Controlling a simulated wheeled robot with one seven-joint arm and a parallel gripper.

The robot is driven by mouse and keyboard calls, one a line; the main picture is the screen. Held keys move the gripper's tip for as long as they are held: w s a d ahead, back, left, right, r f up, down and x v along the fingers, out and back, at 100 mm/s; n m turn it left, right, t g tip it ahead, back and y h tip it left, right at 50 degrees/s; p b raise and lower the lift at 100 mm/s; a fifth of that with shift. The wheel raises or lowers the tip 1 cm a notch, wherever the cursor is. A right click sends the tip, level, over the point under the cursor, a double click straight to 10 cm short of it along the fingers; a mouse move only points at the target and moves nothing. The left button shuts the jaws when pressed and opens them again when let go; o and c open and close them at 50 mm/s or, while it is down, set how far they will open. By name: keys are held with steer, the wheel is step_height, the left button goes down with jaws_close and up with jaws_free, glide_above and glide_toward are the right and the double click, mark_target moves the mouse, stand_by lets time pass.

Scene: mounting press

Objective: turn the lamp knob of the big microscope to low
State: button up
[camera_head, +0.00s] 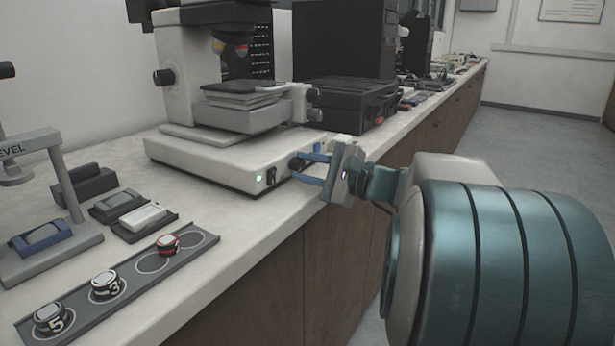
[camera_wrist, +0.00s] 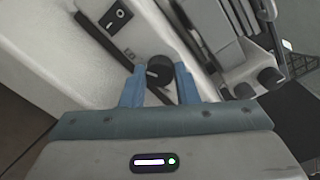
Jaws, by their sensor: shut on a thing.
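The big microscope (camera_head: 215,165) stands on the bench, with a pale base, a stage and dark focus knobs. A green light and a dark rocker switch (camera_head: 271,175) show on its base front; the switch also shows in the wrist view (camera_wrist: 115,17). The black lamp knob (camera_wrist: 159,70) sits on the base front with a light mark on its face. My gripper (camera_head: 308,168) reaches the base from the right. In the wrist view its blue fingers (camera_wrist: 159,84) are shut on the knob, one on each side. The knob is partly hidden by the fingers in the head view.
A dark grey rack (camera_head: 195,247) with several numbered round pieces lies along the bench's front edge at left. A grey levelling press (camera_head: 75,190) stands behind it. A black case (camera_head: 345,100) sits right of the microscope. The floor at right is open.

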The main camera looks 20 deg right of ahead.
stand_by(0.3)
steer(key=o, duration=1)
steer(key=shift+c, duration=0.2)
steer(key=shift+p, duration=0.3)
